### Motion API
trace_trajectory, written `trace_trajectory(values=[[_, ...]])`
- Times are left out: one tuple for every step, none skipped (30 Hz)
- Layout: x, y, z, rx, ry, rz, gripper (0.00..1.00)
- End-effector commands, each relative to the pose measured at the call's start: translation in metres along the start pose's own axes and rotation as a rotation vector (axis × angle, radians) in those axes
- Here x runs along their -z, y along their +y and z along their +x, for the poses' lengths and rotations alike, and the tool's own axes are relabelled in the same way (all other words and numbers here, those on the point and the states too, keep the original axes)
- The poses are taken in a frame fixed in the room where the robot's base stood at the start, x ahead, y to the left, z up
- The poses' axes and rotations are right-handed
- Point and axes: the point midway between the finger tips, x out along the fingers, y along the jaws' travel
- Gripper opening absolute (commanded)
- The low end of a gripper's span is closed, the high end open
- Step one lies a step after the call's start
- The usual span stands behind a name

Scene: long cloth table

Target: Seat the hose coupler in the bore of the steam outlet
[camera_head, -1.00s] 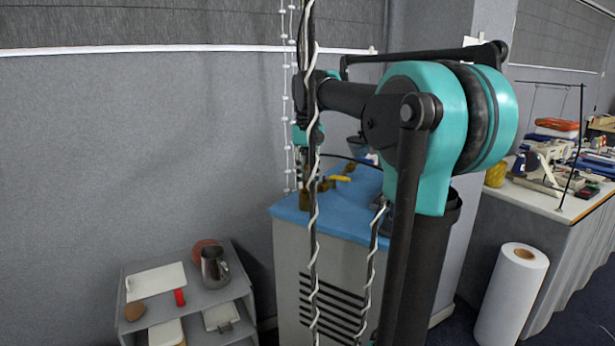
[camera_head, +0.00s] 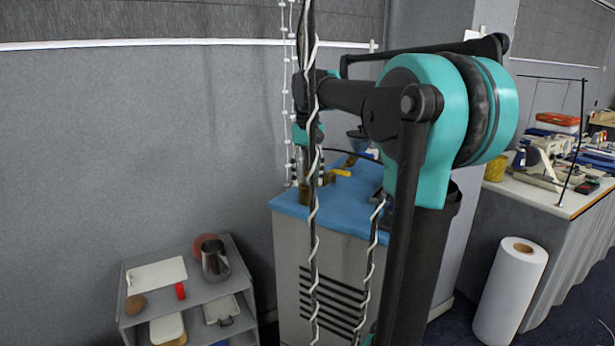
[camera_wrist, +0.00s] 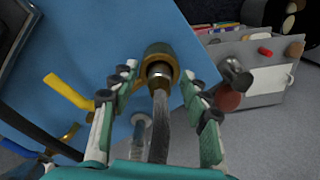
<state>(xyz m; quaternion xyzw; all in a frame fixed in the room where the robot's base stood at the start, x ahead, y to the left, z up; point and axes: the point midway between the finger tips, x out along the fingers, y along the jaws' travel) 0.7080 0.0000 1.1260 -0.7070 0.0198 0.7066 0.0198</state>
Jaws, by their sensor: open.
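In the wrist view, the steam outlet is a brass ring (camera_wrist: 158,52) on the blue top. The hose coupler (camera_wrist: 161,72) is a shiny metal end on a dark grey hose (camera_wrist: 160,125). It lines up with the ring's bore and appears to be at or in its mouth; how deep I cannot tell. My gripper (camera_wrist: 158,76) is open, with one finger on each side of the coupler and visible gaps to both. In the head view, the brass outlet (camera_head: 305,194) shows on the blue top, partly behind my arm, which hides most of the gripper.
A yellow lever (camera_wrist: 68,92) stands left of the outlet. The blue-topped cabinet (camera_head: 285,208) is beside a grey shelf (camera_head: 190,300) holding a metal pitcher (camera_head: 214,262). A cluttered table (camera_head: 545,195) and a white roll (camera_head: 512,295) are at right.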

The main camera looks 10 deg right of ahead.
Motion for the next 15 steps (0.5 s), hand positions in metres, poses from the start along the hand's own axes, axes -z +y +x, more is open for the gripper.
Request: trace_trajectory(values=[[0.0,0.0,0.0,0.0,0.0,0.0,0.46],[0.0,0.0,-0.001,0.0,0.0,0.0,0.46],[0.0,0.0,-0.002,0.0,0.0,0.0,0.46],[0.0,0.0,-0.004,0.0,0.0,0.0,0.46],[0.0,0.0,-0.006,0.0,0.0,0.0,0.46],[0.0,0.0,-0.01,0.0,0.0,0.0,0.46],[0.0,0.0,-0.014,0.0,0.0,0.0,0.46],[0.0,0.0,-0.018,0.0,0.0,0.0,0.46],[0.0,0.0,-0.025,0.0,0.0,0.0,0.46],[0.0,0.0,-0.031,0.0,0.0,0.0,0.46],[0.0,0.0,-0.037,0.0,0.0,0.0,0.46],[0.0,0.0,-0.046,0.0,0.0,0.0,0.46],[0.0,0.0,-0.052,0.0,0.0,0.0,0.46],[0.0,0.0,-0.059,0.0,0.0,0.0,0.46],[0.0,0.0,-0.067,0.0,0.0,0.0,0.46]])
